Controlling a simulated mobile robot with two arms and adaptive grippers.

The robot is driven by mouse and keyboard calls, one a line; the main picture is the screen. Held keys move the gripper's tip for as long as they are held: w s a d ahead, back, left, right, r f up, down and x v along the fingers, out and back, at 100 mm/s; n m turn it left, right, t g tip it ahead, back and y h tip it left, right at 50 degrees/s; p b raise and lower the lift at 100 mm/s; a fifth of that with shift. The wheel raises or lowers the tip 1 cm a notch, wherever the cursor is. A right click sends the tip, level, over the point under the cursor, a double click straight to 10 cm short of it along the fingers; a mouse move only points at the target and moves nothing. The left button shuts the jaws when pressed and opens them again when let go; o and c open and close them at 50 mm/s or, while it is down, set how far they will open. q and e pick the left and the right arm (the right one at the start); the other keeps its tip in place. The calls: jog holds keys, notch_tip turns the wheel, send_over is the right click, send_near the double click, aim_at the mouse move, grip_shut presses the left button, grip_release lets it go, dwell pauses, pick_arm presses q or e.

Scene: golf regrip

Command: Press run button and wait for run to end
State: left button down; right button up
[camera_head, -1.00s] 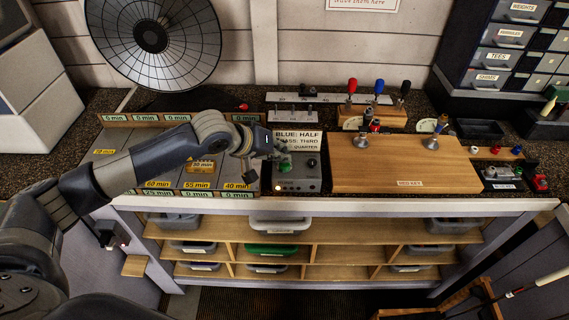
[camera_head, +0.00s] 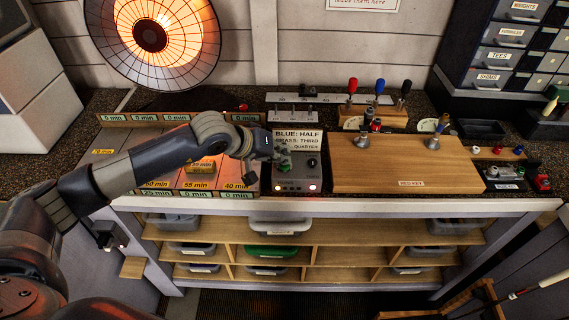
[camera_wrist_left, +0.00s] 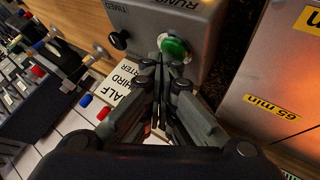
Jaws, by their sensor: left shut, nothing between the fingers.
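The run button is a green round button (camera_wrist_left: 174,47) on a grey control box (camera_head: 296,181) at the middle of the bench. It also shows in the head view (camera_head: 285,167), partly behind the fingers. My left gripper (camera_head: 280,155) is shut and empty, its fingertips at the button. In the left wrist view the closed fingertips (camera_wrist_left: 165,68) are right beside the button; whether they touch it I cannot tell. Small lights glow on the box front. A round heat lamp (camera_head: 160,38) behind the bench glows orange. My right gripper is not in view.
A black knob (camera_wrist_left: 120,40) is on the same box. A sign (camera_head: 298,140) stands behind it. A wooden board (camera_head: 390,175) lies to the right, and a tray of minute labels (camera_head: 225,172) to the left. Levers (camera_head: 352,90) stand at the back.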

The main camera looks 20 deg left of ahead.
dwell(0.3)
pick_arm(q)
jog(key=shift+r, duration=0.9)
jog(key=shift+r, duration=0.1)
notch_tip(320, 180, up, 5)
jog(key=shift+f+p, duration=0.1)
jog(key=shift+p, duration=0.85)
